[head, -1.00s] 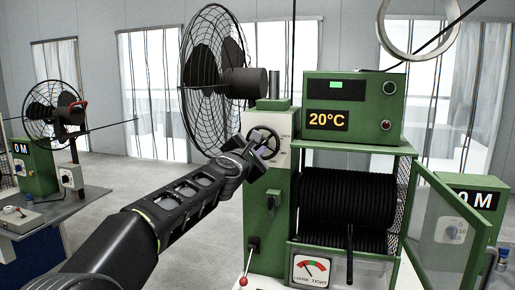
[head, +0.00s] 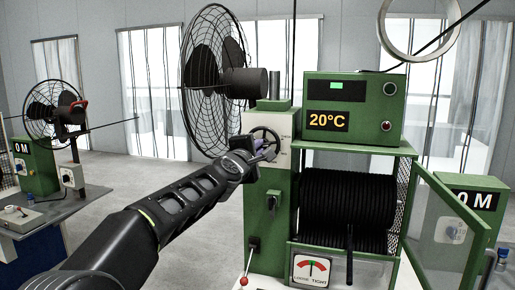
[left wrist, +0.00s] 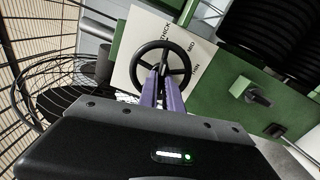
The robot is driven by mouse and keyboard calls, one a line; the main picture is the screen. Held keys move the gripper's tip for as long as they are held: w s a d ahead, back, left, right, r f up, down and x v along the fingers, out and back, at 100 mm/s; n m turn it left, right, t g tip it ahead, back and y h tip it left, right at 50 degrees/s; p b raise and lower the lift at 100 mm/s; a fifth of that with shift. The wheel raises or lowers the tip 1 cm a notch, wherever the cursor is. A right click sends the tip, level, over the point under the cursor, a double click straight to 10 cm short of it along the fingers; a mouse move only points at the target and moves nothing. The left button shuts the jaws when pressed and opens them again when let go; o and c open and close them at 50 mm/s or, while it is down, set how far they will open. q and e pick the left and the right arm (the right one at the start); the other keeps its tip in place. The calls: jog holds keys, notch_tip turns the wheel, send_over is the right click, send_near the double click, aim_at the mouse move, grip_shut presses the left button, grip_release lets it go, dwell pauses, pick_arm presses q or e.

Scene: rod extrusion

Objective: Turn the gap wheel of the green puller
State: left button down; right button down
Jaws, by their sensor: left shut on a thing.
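The green puller (head: 268,205) stands in the middle of the head view, with a white plate on its upper front. The black gap wheel (head: 263,133) is on that plate. In the left wrist view the gap wheel (left wrist: 179,49) shows as a spoked ring, beside partly covered lettering. The fingers hide a small part of the rim. My right gripper is not in view.
A caged fan (head: 212,80) stands behind the puller. A green box reading 20°C (head: 355,100) sits above the black ribbed rollers (head: 350,205). A loose/tight gauge (head: 311,270) is below. A glazed green door (head: 445,235) stands open at right.

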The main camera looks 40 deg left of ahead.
pick_arm(q)
jog(key=c, duration=1.5)
grip_release()
jog(key=shift+s, duration=0.15)
jog(key=b+v, duration=0.1)
jog(key=v, duration=0.6)
jog(key=shift+s+d, duration=0.15)
jog(key=shift+s, duration=0.1)
jog(key=shift+f, duration=0.1)
